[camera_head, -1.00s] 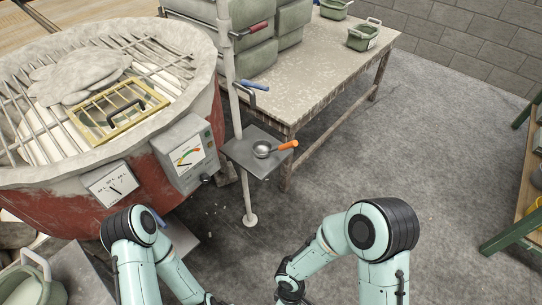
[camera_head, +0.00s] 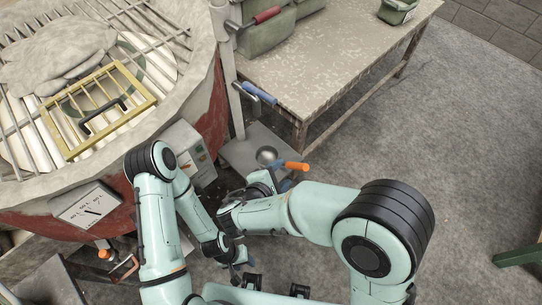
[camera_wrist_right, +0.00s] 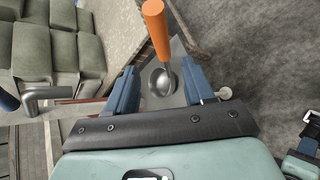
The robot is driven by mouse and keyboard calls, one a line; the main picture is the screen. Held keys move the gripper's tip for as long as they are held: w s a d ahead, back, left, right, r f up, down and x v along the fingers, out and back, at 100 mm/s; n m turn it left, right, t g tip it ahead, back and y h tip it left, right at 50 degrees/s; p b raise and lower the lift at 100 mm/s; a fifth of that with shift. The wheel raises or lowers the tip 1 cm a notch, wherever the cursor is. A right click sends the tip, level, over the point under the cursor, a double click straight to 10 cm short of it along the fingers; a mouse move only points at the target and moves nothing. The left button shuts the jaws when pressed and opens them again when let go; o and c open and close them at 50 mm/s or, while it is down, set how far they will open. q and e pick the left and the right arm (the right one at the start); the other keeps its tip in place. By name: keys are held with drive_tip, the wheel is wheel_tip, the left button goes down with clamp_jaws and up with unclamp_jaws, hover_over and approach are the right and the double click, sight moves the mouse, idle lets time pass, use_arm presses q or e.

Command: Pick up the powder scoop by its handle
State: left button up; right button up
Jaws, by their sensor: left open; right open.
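The powder scoop lies on a small grey metal shelf (camera_head: 238,153) on the post beside the kiln. Its round metal bowl (camera_head: 267,155) and orange handle (camera_head: 293,166) are in plain view, the handle pointing right. In the right wrist view, the scoop's handle (camera_wrist_right: 157,30) runs up past the fingertips and its bowl shows between the fingers. My right gripper (camera_head: 280,184) is open just in front of the scoop; its blue fingers (camera_wrist_right: 158,72) stand either side in the wrist view, with no clear contact. My left gripper (camera_head: 241,262) is open and empty, low in front of my body.
The round kiln (camera_head: 206,75) with grate and yellow frame stands at left. A post (camera_head: 228,75) with a blue-handled lever (camera_head: 260,93) rises behind the shelf. A worktable (camera_head: 320,75) is behind. Open floor (camera_head: 450,150) lies to the right.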

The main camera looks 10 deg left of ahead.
sight(289, 166)
drive_tip(key=x, duration=0.5)
drive_tip(key=shift+f+x, duration=0.15)
drive_tip(key=shift+x, duration=1.15)
drive_tip(key=shift+f+x, duration=0.15)
drive_tip(key=shift+x, duration=1.2)
drive_tip(key=shift+s+a, duration=0.15)
drive_tip(key=shift+s, duration=0.05)
clamp_jaws()
